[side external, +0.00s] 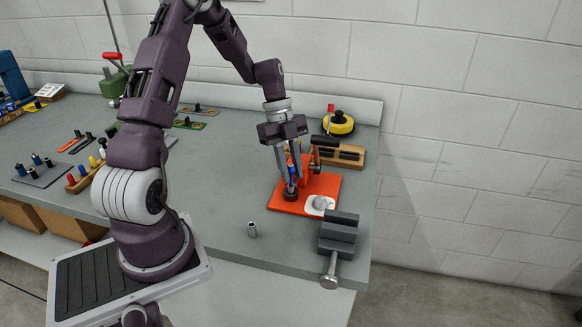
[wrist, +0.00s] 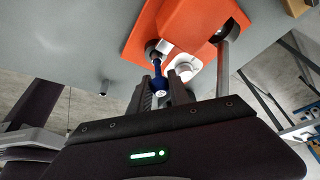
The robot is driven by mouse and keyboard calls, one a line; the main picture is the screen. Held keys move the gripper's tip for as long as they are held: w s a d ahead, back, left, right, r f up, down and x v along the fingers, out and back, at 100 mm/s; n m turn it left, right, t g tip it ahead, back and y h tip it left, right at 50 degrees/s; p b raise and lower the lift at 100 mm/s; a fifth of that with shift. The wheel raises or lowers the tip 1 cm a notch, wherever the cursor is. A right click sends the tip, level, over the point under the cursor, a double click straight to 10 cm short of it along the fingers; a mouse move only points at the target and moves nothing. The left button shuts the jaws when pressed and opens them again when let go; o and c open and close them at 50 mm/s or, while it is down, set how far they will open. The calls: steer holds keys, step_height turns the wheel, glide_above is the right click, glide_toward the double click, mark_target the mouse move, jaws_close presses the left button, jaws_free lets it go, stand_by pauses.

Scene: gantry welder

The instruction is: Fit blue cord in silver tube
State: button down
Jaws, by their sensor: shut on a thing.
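The blue cord (side external: 292,173) is held upright between the fingers of my gripper (side external: 291,184), low over the orange plate (side external: 330,186). It also shows in the wrist view (wrist: 160,84), between the dark fingertips (wrist: 160,93). Its lower end is at a dark round cup (side external: 291,196) on the plate; I cannot tell whether it is inside or just above. A small silver tube (side external: 252,229) stands upright, apart, on the bench left and in front of the plate. A grey tube-like shape (wrist: 98,45) at left in the wrist view appears to be it.
A white piece with a round knob (side external: 320,204) sits on the plate's front corner. A dark vise (side external: 339,234) is at the bench's front right edge. Behind are a wooden block (side external: 350,157) and a yellow reel (side external: 340,124). The grey bench (side external: 222,205) around the tube is clear.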

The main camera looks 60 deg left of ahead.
steer(key=shift+f, duration=0.8)
steer(key=c, duration=1.1)
jaws_free()
steer(key=shift+c, duration=0.2)
steer(key=v, duration=0.5)
steer(key=d+v, duration=0.1)
steer(key=v, duration=0.1)
steer(key=shift+a+r, duration=0.15)
steer(key=shift+r, duration=0.35)
steer(key=s+d+r+n+t+y, duration=0.1)
steer(key=s+d+r+n+y, duration=0.35)
steer(key=d+r+n, duration=0.4)
steer(key=s+d+r+n+t, duration=0.2)
steer(key=s+d+r+n, duration=0.1)
steer(key=s, duration=0.4)
steer(key=s+d+r+n+t, duration=0.2)
steer(key=s+d+r+n, duration=0.1)
steer(key=s+d+n, duration=0.3)
steer(key=shift+s+d+t, duration=0.3)
steer(key=shift+s+d, duration=0.25)
steer(key=shift+s, duration=0.2)
